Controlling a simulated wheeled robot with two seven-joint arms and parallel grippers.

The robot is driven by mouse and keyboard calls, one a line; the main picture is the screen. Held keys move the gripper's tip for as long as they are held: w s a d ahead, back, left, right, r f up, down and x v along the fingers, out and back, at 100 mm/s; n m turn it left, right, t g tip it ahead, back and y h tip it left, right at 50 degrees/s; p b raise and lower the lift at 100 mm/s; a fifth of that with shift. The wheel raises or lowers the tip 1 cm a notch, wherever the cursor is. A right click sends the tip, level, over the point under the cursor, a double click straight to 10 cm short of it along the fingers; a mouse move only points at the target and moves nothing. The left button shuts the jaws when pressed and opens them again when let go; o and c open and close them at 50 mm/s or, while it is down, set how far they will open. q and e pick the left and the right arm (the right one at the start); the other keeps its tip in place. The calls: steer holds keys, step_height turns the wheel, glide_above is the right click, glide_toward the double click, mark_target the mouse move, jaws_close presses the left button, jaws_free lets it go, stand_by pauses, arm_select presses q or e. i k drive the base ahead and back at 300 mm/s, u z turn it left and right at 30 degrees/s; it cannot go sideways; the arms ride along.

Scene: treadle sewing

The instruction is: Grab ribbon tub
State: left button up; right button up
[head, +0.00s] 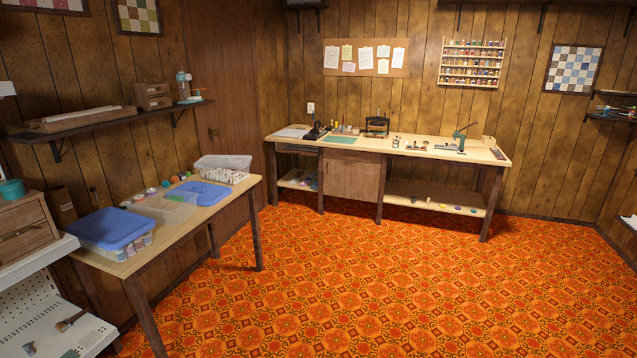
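Several plastic tubs stand on the wooden side table (205,222) at the left, and I cannot tell for sure which is the ribbon tub. A clear tub with a blue lid (108,229) is at the table's near end, with small roll-like things showing through its side. A clear, low tub (165,208) is in the middle, with a loose-looking blue lid (203,191) beside it. Another translucent tub (222,162) is at the far end, behind a group of small white items (222,177). Neither of my grippers is in view.
A long workbench (420,150) with tools stands along the back wall. A white pegboard shelf unit (45,310) and a wooden drawer box (25,228) are at the near left. A wall shelf (110,120) hangs above the side table. The orange patterned floor (340,280) is clear.

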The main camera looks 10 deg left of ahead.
mark_target(169, 207)
steer(key=u, duration=0.1)
steer(key=i, duration=1.95)
steer(key=u, duration=0.35)
